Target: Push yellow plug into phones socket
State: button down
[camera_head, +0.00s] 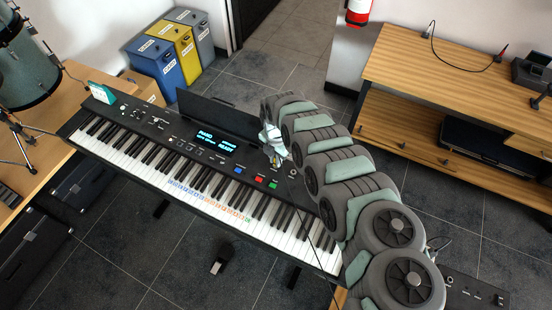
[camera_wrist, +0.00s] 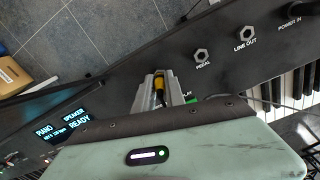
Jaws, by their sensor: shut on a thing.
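The yellow plug (camera_wrist: 158,84) shows in the wrist view between the fingers of my gripper (camera_wrist: 160,92), which is shut on it. The plug's tip is too small to make out. In the head view my gripper (camera_head: 274,152) is over the keyboard's top panel, right of the display. No socket labelled phones can be read; it may be hidden by my gripper. The pedal socket (camera_wrist: 202,56) and line out socket (camera_wrist: 243,36) are to the right in the wrist view. Whether the plug touches the panel cannot be told.
The black keyboard (camera_head: 150,120) has a lit display (camera_head: 215,143) and blue, red (camera_head: 258,180) and green buttons near my gripper. A power-in connector (camera_wrist: 293,12) is at the wrist view's upper right. A wooden bench (camera_head: 440,70) stands at the right.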

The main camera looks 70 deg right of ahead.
jog(key=shift+f, duration=0.3)
jog(key=c, duration=1.3)
grip_release()
jog(key=shift+r, duration=0.15)
notch_tip(320, 180, up, 11)
jog(key=shift+f+p, duration=0.15)
jog(key=shift+p, duration=0.15)
